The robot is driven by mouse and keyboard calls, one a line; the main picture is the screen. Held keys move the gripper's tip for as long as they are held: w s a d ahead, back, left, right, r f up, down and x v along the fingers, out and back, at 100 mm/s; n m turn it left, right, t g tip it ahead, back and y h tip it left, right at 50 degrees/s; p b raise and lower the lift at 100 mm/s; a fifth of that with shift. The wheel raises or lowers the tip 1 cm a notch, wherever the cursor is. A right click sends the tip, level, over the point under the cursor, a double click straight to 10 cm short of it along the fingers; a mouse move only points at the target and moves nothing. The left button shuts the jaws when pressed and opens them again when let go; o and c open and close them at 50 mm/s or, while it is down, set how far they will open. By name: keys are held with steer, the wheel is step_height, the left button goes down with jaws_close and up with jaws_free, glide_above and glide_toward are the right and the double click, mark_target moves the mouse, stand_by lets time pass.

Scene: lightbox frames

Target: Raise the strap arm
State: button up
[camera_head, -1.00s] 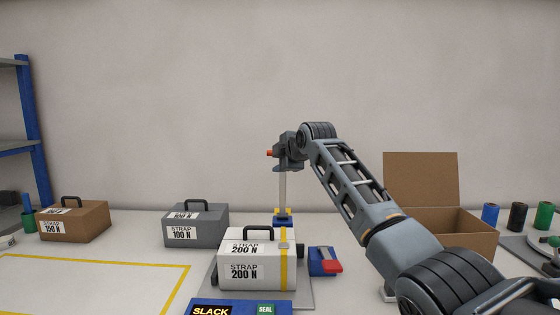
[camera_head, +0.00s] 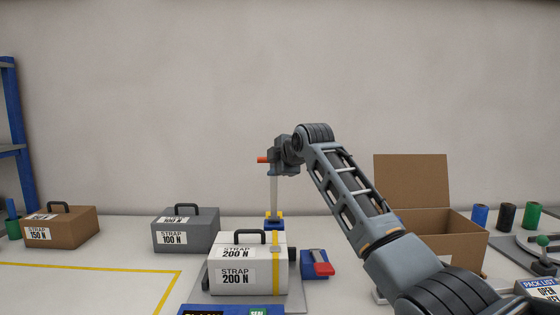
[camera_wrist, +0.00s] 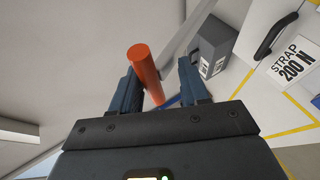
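The strap arm (camera_head: 274,195) is a pale upright bar on a blue and yellow base (camera_head: 274,220), behind the white case (camera_head: 247,278) marked "STRAP 200 N". An orange handle (camera_head: 262,160) shows at its top and also in the wrist view (camera_wrist: 144,66). My gripper (camera_head: 283,162) is at the top of the bar. In the wrist view my gripper (camera_wrist: 160,82) is open, with the handle between its fingers. The handle lies close to the left finger, with a gap to the right one. I cannot tell whether it touches. A yellow strap (camera_head: 276,265) runs over the white case.
A grey case (camera_head: 186,236) and a brown case (camera_head: 62,231) stand left. A red-handled blue tool (camera_head: 318,264) is beside the white case. An open carton (camera_head: 440,240) and several spools stand right. Yellow tape marks clear table at front left.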

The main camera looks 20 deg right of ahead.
steer(key=shift+b+v, duration=0.4)
steer(key=shift+v, duration=2.25)
steer(key=shift+r, duration=0.2)
